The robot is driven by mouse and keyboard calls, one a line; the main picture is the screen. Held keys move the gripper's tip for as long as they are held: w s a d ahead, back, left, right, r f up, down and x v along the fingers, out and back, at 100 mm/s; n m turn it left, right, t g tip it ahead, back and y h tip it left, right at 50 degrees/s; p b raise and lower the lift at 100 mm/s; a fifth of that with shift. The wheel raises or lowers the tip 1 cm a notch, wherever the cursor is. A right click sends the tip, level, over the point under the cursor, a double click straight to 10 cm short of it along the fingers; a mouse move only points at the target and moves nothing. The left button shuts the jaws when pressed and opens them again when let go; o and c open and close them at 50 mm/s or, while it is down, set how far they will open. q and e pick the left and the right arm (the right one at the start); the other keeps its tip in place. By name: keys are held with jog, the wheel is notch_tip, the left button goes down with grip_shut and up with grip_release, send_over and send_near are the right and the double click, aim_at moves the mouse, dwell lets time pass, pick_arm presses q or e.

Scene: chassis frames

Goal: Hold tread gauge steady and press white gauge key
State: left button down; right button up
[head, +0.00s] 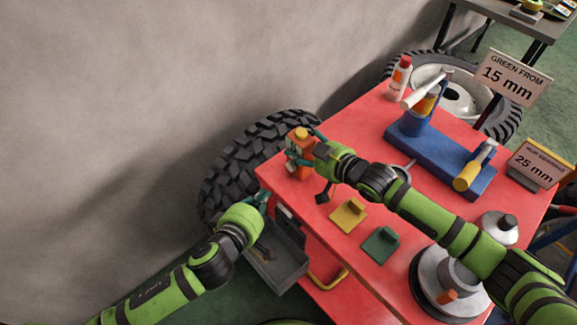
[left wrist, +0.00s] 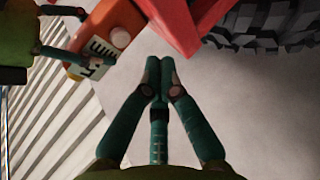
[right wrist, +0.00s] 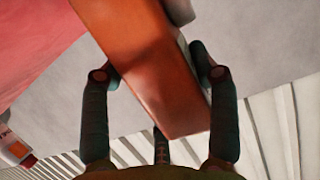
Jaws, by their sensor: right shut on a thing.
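My right gripper (head: 305,148) is shut on the gauge. In the right wrist view the gauge's orange body (right wrist: 155,75) lies between the two fingers. My left gripper (head: 264,197) is below the gauge, off the table's edge. Its fingertips (left wrist: 160,65) are together and empty, apart from the key.
The red table (head: 335,130) also holds yellow (head: 348,217) and green (head: 380,246) blocks, a blue stand (head: 440,150) and a bottle (head: 398,82). A tyre (head: 232,165) stands behind the gauge. A grey tray (head: 277,262) hangs below my left gripper.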

aim_at(291, 166)
pick_arm(q)
jog(key=shift+s+a+r+n+y, duration=0.1)
jog(key=shift+a+r+n+y, duration=0.15)
jog(key=shift+a+y, duration=0.25)
jog(key=shift+s+a+r+n+y, duration=0.1)
jog(key=shift+a+n+y, duration=0.1)
jog(key=shift+a+y, duration=0.35)
jog(key=shift+s+a+r+n+y, duration=0.1)
jog(key=shift+a+r+n+y, duration=0.15)
jog(key=shift+a+y, duration=0.25)
pick_arm(e)
jog(key=shift+f, duration=0.15)
pick_arm(q)
jog(key=shift+w+d, duration=3.1)
jog(key=shift+d, duration=0.1)
jog(key=shift+w+d, duration=0.3)
jog(key=shift+w+d, duration=0.3)
jog(key=shift+w, duration=0.05)
jog(key=shift+s, duration=0.1)
jog(key=shift+s+a, duration=0.55)
jog(key=shift+a, duration=0.05)
